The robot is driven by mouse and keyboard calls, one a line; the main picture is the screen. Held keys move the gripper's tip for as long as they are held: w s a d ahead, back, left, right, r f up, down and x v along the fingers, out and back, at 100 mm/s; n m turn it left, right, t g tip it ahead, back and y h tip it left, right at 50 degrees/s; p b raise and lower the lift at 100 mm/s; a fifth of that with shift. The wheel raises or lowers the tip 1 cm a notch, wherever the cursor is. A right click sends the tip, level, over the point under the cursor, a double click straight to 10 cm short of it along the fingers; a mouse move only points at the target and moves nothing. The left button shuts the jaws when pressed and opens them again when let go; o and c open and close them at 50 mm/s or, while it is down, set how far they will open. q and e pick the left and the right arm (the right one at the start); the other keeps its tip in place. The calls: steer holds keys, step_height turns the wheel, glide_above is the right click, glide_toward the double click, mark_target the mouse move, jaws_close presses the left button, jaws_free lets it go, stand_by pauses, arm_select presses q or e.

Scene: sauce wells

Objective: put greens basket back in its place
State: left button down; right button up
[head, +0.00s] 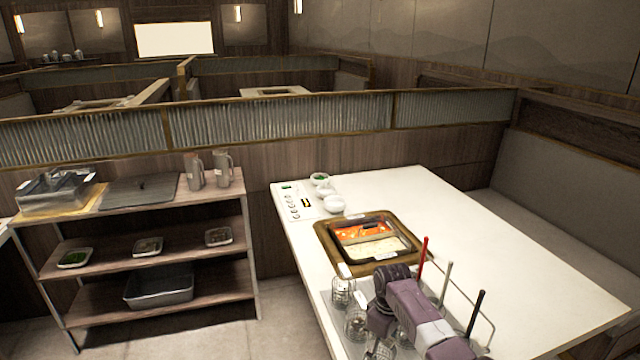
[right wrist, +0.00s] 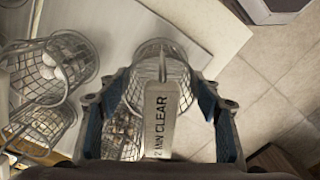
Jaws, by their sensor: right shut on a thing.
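My right gripper (head: 376,325) reaches down over the front-left corner of the white table, among several wire baskets. In the right wrist view its fingers (right wrist: 163,95) flank an upright tag (right wrist: 161,120) reading "2 MIN CLEAR" and are shut on the tagged basket (right wrist: 160,65), a round wire mesh one. I cannot tell its contents or whether its base touches anything. Other wire baskets (right wrist: 62,70) with greyish contents stand to its left; two show in the head view, one (head: 343,290) behind another (head: 357,322). My left gripper is not in view.
A divided pot (head: 345,262) with red and pale broth sits in the white table (head: 480,240). A rack holds red, pale and black upright handles (head: 423,258) close to my right arm. Small bowls (head: 332,201) stand at the back. A wooden shelf (head: 180,245) stands left.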

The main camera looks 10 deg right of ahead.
steer(key=shift+f, duration=0.3)
stand_by(0.5)
steer(key=o, duration=1.5)
steer(key=o, duration=0.6)
step_height(320, 180, up, 11)
steer(key=p, duration=1.1)
steer(key=shift+r, duration=0.1)
